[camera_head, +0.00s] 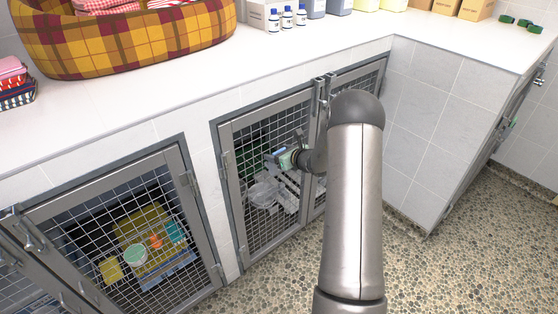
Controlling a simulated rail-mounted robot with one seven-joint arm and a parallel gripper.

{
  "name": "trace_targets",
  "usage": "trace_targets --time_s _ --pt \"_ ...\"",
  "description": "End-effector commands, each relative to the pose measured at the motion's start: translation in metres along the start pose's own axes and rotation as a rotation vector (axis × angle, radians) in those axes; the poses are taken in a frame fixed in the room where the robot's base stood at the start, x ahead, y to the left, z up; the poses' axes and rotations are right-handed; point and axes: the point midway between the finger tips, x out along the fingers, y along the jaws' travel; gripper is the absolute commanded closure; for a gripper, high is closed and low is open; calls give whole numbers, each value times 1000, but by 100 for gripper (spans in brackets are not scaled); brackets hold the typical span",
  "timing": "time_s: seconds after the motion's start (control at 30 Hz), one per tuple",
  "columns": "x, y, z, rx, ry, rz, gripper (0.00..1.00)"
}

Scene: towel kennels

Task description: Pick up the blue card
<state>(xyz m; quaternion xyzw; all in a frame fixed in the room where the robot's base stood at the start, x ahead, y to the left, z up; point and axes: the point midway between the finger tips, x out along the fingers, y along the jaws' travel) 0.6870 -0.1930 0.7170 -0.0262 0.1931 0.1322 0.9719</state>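I cannot pick out the blue card for certain. My arm reaches down to the middle kennel, and my gripper (288,176) is in front of its mesh door (265,170). A small pale blue-green piece (286,159) shows at the wrist; I cannot tell whether it is a held thing or part of my arm. The fingers are small and partly lost against the mesh, so their opening is unclear. In the left kennel, behind mesh, lie a yellow cloth (140,221), an orange item (156,240), a teal item (175,232) and a blue patterned flat thing (168,272).
The kennel doors look shut. Clear plastic-looking things (265,193) lie behind the middle door. The white counter (200,95) above carries a plaid pet bed (120,45), bottles (288,18) and boxes (475,9). The pebbled floor (450,270) at right is clear.

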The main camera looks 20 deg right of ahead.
Motion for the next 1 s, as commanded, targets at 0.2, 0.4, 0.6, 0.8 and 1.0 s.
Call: trace_targets --time_s 0.2,0.4,0.6,0.8,1.0 --pt "0 0 0 0 0 0 68" --pt "-1 0 0 0 0 0 68" --pt "-5 0 11 -1 -1 0 68" --pt "-16 0 37 -4 -2 0 68" --pt "-29 -1 69 -3 -2 -2 68"
